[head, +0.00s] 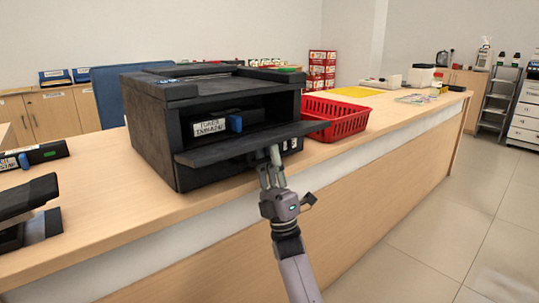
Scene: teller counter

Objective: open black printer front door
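The black printer (154,137) stands on the wooden counter. Its front door (225,148) is folded down and sticks out toward me, roughly level. Inside the opening sits a dark toner cartridge with a white label and a blue part (235,123). My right gripper (272,163) is at the door's front edge, right of its middle, with its fingers pointing up. A fingertip overlaps the door in the picture; I cannot tell whether it touches. The finger gap is too small to read. My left gripper is not in view.
A red basket (338,117) stands on the counter just right of the printer, near the door's right end. Another cartridge (36,155) and a black device (28,212) lie at the left. Bare counter (115,215) lies in front of the printer.

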